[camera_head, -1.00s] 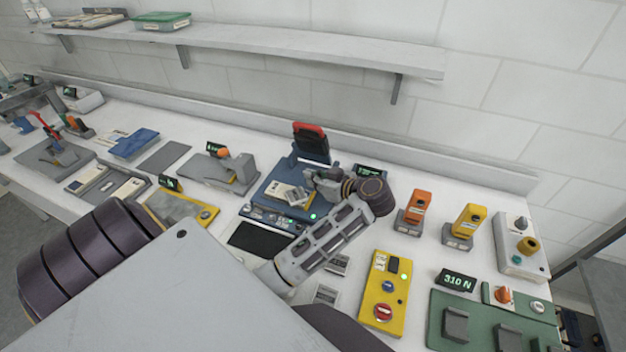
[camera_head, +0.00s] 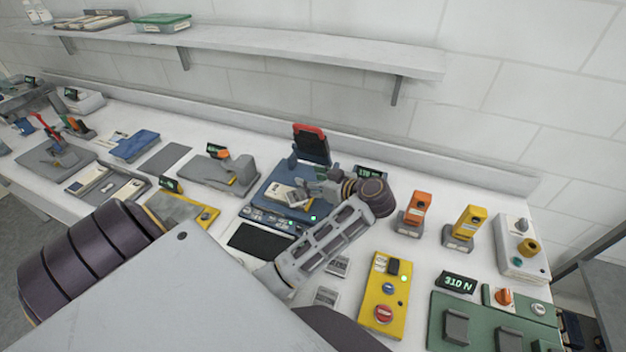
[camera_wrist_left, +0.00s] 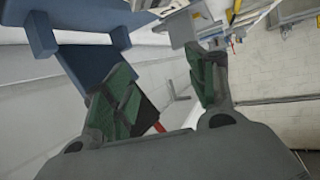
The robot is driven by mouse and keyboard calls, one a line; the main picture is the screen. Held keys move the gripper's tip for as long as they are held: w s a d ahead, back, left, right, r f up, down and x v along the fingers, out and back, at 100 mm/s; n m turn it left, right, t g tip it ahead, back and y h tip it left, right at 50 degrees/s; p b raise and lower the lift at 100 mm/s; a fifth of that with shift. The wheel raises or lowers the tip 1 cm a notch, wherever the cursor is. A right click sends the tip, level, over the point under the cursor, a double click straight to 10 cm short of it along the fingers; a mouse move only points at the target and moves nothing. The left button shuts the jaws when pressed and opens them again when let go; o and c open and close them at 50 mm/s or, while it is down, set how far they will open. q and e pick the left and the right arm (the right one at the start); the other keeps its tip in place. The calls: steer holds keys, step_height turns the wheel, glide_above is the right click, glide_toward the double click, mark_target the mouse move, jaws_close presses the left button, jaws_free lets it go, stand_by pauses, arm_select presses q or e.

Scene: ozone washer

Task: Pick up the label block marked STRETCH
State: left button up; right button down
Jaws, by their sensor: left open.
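My left gripper (camera_head: 308,186) is over the blue machine (camera_head: 262,192), beside a cream block (camera_head: 284,195) on it. In the left wrist view its two green-padded fingers (camera_wrist_left: 157,60) stand apart with nothing between them. Part of a blue structure shows past the left finger. Two small grey label blocks, one (camera_head: 338,265) behind the other (camera_head: 325,296), lie on the white bench to the right of my left forearm. No marking is readable, so I cannot tell which block says STRETCH. My right gripper is not in view.
A red-and-black device (camera_head: 311,142) rises behind the gripper. A yellow control box (camera_head: 384,300), an orange device (camera_head: 415,212) and a yellow device (camera_head: 464,227) stand to the right. A wall shelf (camera_head: 300,50) runs above the bench. A black pad (camera_head: 254,240) lies in front of the machine.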

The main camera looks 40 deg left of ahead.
arm_select(q)
steer(key=o, duration=0.4)
steer(key=shift+c, duration=0.2)
steer(key=shift+d, duration=0.1)
steer(key=w+v, duration=0.1)
steer(key=v, duration=1)
steer(key=shift+s+d, duration=0.4)
steer(key=shift+s, duration=0.1)
steer(key=shift+r, duration=0.1)
